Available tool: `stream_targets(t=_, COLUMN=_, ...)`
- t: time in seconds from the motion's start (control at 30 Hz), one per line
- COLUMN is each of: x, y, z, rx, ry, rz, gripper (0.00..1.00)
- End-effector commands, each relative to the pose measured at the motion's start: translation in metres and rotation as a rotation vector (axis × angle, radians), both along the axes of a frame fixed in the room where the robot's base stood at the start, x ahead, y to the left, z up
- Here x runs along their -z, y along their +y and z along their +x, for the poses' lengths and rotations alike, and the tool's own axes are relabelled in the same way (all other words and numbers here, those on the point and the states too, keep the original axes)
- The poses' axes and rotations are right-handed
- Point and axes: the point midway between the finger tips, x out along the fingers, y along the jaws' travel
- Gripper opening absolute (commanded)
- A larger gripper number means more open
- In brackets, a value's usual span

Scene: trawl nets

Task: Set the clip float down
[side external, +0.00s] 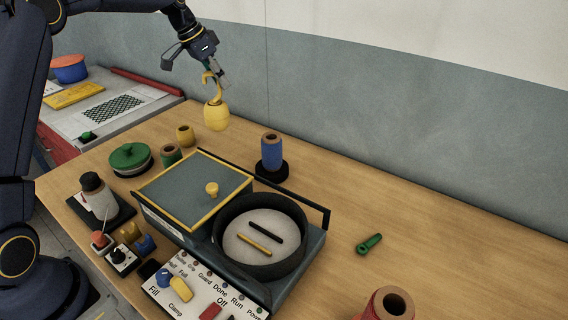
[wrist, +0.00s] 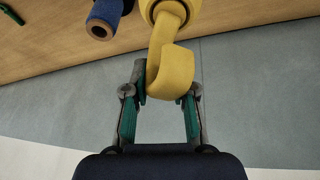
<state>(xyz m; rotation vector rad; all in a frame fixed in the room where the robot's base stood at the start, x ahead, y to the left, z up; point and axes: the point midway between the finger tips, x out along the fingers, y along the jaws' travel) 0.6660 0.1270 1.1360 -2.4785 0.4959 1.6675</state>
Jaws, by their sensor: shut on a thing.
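The clip float is yellow, with a rounded body (side external: 216,117) and a hook on top. My gripper (side external: 217,80) is shut on the hook, and the float hangs below it, above the far left part of the wooden table. In the wrist view the float's hook (wrist: 172,70) sits between the two fingers of my gripper (wrist: 168,95). The float's body is cut off by the top edge there.
Behind the machine with a grey, yellow-edged lid (side external: 190,180) and round black bowl (side external: 222,235) stand a blue spool (side external: 271,152), a green spool (side external: 171,154) and a yellow spool (side external: 185,135). The table's right side is mostly clear.

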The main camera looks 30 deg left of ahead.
Motion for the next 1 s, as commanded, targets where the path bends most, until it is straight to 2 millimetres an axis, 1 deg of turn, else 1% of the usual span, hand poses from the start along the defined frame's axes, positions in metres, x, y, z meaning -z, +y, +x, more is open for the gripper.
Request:
stream_targets(t=0.1, x=0.018, y=0.0, z=0.0, rx=0.0, ry=0.001, rz=0.0, gripper=0.0)
stream_targets(t=0.17, x=0.024, y=0.0, z=0.0, rx=0.001, ry=0.0, rz=0.0, gripper=0.0)
stream_targets(t=0.4, x=0.067, y=0.0, z=0.0, rx=0.002, ry=0.0, rz=0.0, gripper=0.0)
stream_targets(t=0.57, x=0.084, y=0.0, z=0.0, rx=0.001, ry=0.001, rz=0.0, gripper=0.0)
stream_targets(t=0.73, x=0.114, y=0.0, z=0.0, rx=0.002, ry=0.001, rz=-0.001, gripper=0.0)
stream_targets(t=0.8, x=0.122, y=0.0, z=0.0, rx=0.001, ry=-0.001, rz=0.0, gripper=0.0)
stream_targets(t=0.87, x=0.126, y=0.0, z=0.0, rx=0.002, ry=-0.001, rz=0.0, gripper=0.0)
stream_targets(t=1.0, x=0.127, y=0.0, z=0.001, rx=0.001, ry=-0.003, rz=0.002, gripper=0.0)
